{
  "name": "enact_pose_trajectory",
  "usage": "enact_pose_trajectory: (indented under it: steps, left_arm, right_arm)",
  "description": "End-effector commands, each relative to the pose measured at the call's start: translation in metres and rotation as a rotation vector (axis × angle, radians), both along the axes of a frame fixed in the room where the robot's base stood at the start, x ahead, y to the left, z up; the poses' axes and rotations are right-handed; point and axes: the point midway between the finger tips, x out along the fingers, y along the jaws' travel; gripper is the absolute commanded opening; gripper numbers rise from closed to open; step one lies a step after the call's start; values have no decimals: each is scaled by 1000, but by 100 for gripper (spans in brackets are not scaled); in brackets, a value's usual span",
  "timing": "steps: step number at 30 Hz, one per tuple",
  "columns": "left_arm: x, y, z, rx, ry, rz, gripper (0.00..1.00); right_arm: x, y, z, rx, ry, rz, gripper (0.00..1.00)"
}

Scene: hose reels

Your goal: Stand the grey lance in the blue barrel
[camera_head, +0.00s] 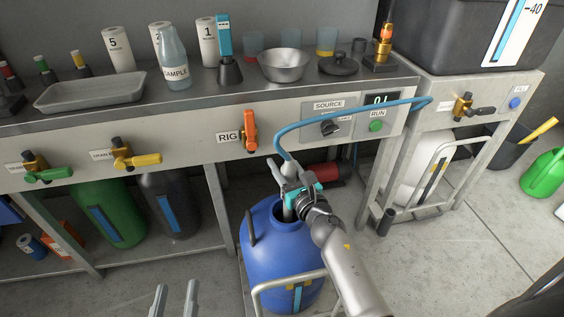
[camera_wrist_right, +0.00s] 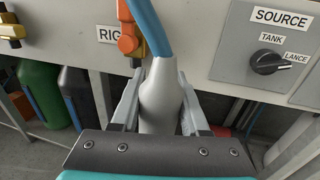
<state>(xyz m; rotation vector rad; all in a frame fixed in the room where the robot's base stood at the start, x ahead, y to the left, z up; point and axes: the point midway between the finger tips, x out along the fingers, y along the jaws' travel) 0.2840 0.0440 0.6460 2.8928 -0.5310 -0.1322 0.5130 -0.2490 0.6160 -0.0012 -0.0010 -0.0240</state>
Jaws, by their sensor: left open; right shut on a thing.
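The grey lance (camera_head: 289,171) is upright over the mouth of the blue barrel (camera_head: 265,258), and its blue hose rises from its top. My right gripper (camera_head: 293,188) is shut on the lance just above the barrel. The lance's lower part appears to go into the barrel's opening; how deep is hidden by the gripper and rim. In the right wrist view the lance's grey body (camera_wrist_right: 160,98) stands between the two fingers. My left gripper (camera_head: 174,298) is open and empty at the bottom of the head view, left of the barrel.
The blue hose (camera_head: 350,112) arches to a brass fitting on the right-hand bench. A bench with an orange RIG valve (camera_head: 250,132) and a SOURCE knob (camera_head: 329,127) stands behind the barrel. A metal rail (camera_head: 290,281) crosses the barrel's front. A green tank (camera_head: 108,212) stands left.

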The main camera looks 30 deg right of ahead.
Motion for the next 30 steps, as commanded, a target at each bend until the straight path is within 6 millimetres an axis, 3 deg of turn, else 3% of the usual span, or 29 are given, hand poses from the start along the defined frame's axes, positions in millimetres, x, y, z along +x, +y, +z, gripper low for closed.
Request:
enact_pose_trajectory:
  steps: [2,3,11,22,30]
  left_arm:
    - [-1,0,0,-1,1,0,52]
    - [-1,0,0,0,2,-1,52]
    - [-1,-1,-1,-1,4,-2,52]
    - [-2,-1,-2,3,10,-4,52]
    - [2,2,-5,41,61,-10,52]
  right_arm:
    - [0,0,1,0,-3,0,0]
    - [0,0,1,0,-3,0,48]
    - [0,0,1,1,-1,0,77]
    - [-4,0,-1,1,3,0,80]
    - [-41,1,-1,3,4,-1,80]
